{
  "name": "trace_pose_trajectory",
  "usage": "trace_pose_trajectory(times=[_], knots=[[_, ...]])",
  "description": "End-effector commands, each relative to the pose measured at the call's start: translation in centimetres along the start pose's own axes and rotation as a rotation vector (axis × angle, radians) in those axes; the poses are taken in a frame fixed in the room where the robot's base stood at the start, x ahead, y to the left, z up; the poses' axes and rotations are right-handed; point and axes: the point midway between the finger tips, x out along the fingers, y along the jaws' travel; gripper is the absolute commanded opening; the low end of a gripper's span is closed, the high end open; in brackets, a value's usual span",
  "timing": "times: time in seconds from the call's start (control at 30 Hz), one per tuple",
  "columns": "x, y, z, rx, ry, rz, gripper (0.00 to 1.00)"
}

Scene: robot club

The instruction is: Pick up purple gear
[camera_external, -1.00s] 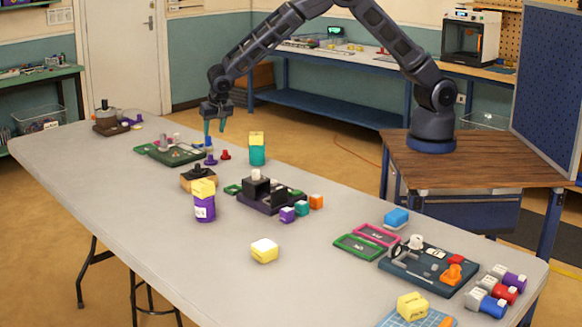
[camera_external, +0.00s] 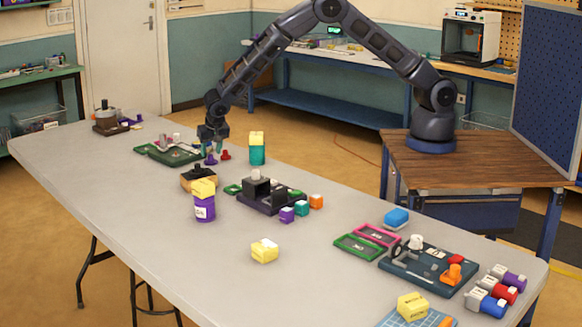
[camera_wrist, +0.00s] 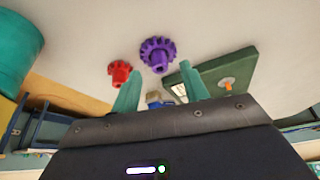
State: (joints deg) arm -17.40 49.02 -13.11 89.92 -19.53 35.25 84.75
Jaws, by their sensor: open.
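The purple gear (camera_external: 210,160) lies on the grey table, beside the green board near the far side. In the wrist view the purple gear (camera_wrist: 157,52) shows its toothed rim and central hub, just beyond my fingertips. My gripper (camera_external: 211,150) is open and empty, low above the table and close to the gear. In the wrist view its teal fingers (camera_wrist: 160,82) are spread apart, with the gear ahead of the gap and not between them.
A red gear (camera_wrist: 119,72) lies close left of the purple one. The green board (camera_wrist: 238,68) is to the right. A teal canister with a yellow lid (camera_external: 257,150) stands nearby. A small blue-grey thing (camera_wrist: 154,98) shows between the fingers, partly hidden.

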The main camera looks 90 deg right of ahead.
Motion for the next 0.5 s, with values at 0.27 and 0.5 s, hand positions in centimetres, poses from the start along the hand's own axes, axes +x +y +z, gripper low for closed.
trace_pose_trajectory(times=[0.27,0.5], knots=[[2.5,0.0,0.0,0.000,0.000,-0.001,0.45],[2.4,0.0,0.0,0.000,0.000,-0.001,0.27]])
